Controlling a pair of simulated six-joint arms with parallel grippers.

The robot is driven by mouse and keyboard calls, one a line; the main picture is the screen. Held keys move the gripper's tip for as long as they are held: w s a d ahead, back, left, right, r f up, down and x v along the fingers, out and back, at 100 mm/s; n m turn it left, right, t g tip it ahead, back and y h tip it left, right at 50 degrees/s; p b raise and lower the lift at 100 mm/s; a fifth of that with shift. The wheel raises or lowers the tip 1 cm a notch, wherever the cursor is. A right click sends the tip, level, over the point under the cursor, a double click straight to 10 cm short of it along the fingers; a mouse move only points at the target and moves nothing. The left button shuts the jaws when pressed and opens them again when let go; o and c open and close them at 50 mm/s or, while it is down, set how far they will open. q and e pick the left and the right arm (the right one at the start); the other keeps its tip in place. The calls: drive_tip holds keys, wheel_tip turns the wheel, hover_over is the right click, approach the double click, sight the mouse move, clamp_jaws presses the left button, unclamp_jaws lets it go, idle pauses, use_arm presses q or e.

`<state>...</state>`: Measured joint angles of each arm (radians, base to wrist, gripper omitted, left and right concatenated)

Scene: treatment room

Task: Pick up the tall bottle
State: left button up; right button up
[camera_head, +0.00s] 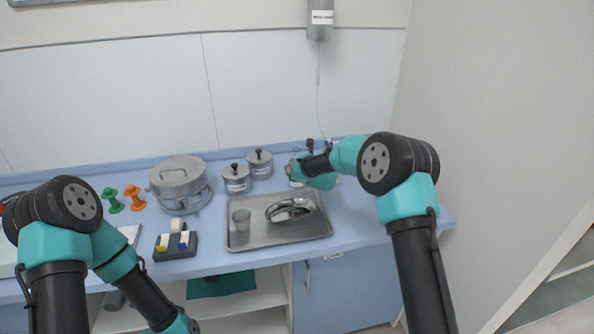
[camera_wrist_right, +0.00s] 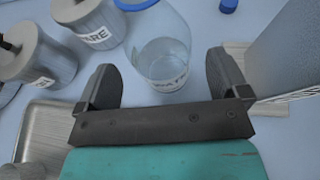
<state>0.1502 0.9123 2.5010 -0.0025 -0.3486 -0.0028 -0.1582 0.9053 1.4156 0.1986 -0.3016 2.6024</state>
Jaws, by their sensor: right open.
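A clear bottle with a blue top and a white label (camera_wrist_right: 162,48) stands on the counter in the right wrist view. My right gripper (camera_wrist_right: 162,72) is open, its two fingers on either side of the bottle's near part, with gaps showing at both sides. In the head view my right gripper (camera_head: 298,168) reaches over the back right of the counter and hides most of the bottle. My left arm reaches down at the lower left, and its gripper is out of the frame.
Lidded metal canisters (camera_head: 236,178) stand left of the bottle. A metal tray (camera_head: 244,238) with a cup (camera_head: 241,220) and a shiny curved dish (camera_head: 290,209) lies in front. A large lidded pot (camera_head: 178,178) stands farther left. A grey box (camera_wrist_right: 285,50) stands close right of my right gripper.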

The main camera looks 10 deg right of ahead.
drive_tip(key=shift+x, duration=1.85)
drive_tip(key=shift+c, duration=0.3)
drive_tip(key=c, duration=1.1)
drive_tip(key=shift+o, duration=0.2)
drive_tip(key=shift+r, duration=0.35)
